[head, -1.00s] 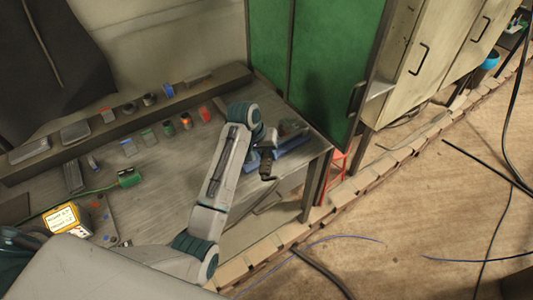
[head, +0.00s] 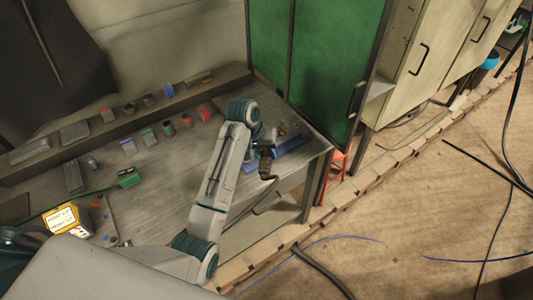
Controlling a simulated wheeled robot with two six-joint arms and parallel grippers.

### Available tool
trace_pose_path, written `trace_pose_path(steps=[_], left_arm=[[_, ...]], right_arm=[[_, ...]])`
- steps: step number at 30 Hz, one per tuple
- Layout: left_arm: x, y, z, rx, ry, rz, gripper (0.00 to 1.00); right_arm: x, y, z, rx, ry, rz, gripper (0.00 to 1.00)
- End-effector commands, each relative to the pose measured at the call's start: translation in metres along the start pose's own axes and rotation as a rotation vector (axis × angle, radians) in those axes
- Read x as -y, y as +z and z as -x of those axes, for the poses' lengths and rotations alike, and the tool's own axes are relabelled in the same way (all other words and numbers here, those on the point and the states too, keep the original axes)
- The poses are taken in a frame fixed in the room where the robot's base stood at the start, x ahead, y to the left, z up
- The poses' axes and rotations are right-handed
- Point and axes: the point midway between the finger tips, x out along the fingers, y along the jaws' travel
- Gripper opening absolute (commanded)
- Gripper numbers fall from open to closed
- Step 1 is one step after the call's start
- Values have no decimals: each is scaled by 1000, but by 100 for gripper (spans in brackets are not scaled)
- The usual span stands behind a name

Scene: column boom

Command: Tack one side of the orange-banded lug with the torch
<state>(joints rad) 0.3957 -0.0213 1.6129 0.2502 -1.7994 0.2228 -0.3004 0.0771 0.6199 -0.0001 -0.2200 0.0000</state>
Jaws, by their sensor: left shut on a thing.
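My left gripper (head: 266,150) is over the right end of the workbench, mostly hidden by my own wrist. It is shut on a dark torch (head: 265,169), which points down near the bench's front edge, with a black cable hanging below. A small dark piece with an orange band (head: 186,121) stands on the bench, left of my arm and well apart from the torch; it looks like the orange-banded lug, but is too small to tell its sides. My right gripper is not in view.
A green clamp-like piece (head: 129,177) and a yellow box (head: 66,220) are at left. A green cabinet (head: 330,60) bounds the right.

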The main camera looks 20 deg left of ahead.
Motion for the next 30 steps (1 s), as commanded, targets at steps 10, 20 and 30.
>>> trace_pose_path(steps=[10, 20, 30], left_arm=[[-4, 5, 28, -4, 1, -2, 6], [-8, 11, 53, -4, 1, -1, 6], [-10, 16, 71, -3, 0, -1, 6]], right_arm=[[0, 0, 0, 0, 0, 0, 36], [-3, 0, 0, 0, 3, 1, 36], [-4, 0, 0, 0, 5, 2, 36]])
